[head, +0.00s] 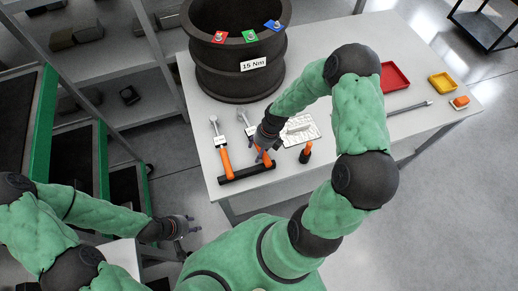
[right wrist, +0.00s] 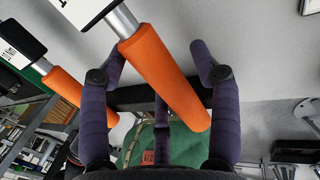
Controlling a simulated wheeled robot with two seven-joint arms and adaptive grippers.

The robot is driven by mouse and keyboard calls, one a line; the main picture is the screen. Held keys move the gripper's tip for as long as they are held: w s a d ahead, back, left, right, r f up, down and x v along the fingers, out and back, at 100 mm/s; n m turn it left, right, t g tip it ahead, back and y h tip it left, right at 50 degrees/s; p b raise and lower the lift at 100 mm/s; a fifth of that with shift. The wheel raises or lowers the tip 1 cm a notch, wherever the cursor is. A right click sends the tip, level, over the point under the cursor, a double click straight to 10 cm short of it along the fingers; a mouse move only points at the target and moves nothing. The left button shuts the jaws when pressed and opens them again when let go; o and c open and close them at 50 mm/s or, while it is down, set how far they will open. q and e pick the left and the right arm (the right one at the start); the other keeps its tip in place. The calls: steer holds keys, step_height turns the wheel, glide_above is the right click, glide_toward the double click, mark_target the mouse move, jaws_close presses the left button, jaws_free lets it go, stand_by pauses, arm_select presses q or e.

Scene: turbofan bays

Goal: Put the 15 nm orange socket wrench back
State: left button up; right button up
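Two orange-handled socket wrenches lie side by side on the grey table, the left wrench (head: 223,152) and the right wrench (head: 262,153). Each has a white label that I cannot read fully. Their handle ends are by a black bar (head: 247,173). My right gripper (head: 264,147) is over the right wrench. In the right wrist view its fingers (right wrist: 160,85) are spread around an orange handle (right wrist: 165,75), with a gap on the right side; I see no firm grip. My left gripper (head: 190,226) is empty, left of the table, with its fingers apart.
A black ring casing (head: 235,60) labelled 15 Nm stands at the back, with red, green and blue tags. A white plate of parts (head: 300,130) and an orange-and-black tool (head: 306,152) are right of the wrenches. A red tray (head: 394,77) and yellow tray (head: 443,82) stand further right.

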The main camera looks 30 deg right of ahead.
steer(key=v, duration=1.2)
stand_by(0.4)
